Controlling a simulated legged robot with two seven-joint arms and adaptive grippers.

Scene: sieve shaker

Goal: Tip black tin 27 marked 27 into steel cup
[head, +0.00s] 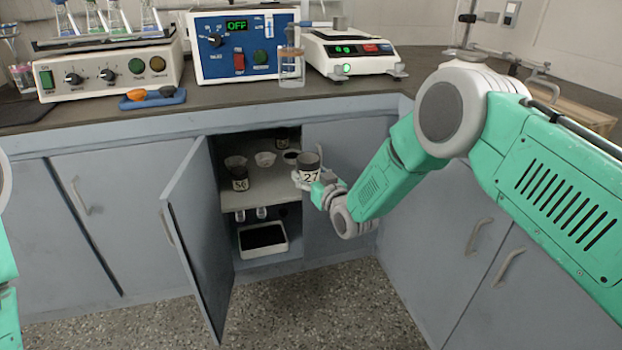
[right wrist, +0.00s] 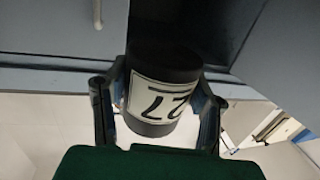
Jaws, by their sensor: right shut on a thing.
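Black tin 27 (head: 309,163) has a white label marked 27 and is in my right gripper (head: 308,181), in front of the open cupboard. In the right wrist view the tin (right wrist: 165,62) sits between the two fingers of the right gripper (right wrist: 160,112), its label upside down in that picture. The fingers are shut around it. I cannot make out for sure which thing is the steel cup; a small grey metal piece (head: 338,22) shows above the balance. My left gripper is out of view.
The cupboard shelf (head: 270,196) holds a black tin marked 56 (head: 240,180), a pale cup (head: 265,158) and other small vessels. A white tray (head: 263,240) sits below. The open door (head: 195,240) stands at left. A blue control box (head: 243,48) and balance (head: 352,52) stand on the counter.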

